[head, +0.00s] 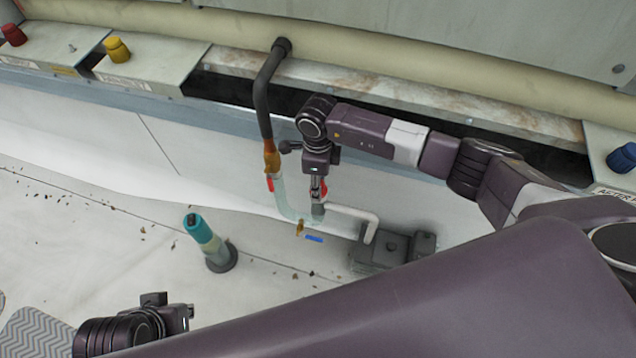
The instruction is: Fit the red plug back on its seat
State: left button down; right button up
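Right below is a grey collar (318,210) on top of the short leg of a clear greenish U-shaped tube (284,205); this looks like the seat. The fingers partly hide the plug, and I cannot tell if it touches the collar.
A dark pipe (263,95) with a brown coupling (271,158) feeds the tube. A white pipe (352,213) leads to a grey drain box (385,250). Red (13,35), yellow (117,49) and blue (622,157) knobs sit on ledges.

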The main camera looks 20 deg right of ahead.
jog(key=shift+f, duration=0.3)
jog(key=o, duration=1.2)
jog(key=shift+c, duration=0.2)
jog(key=shift+o, duration=0.3)
jog(key=o, duration=0.4)
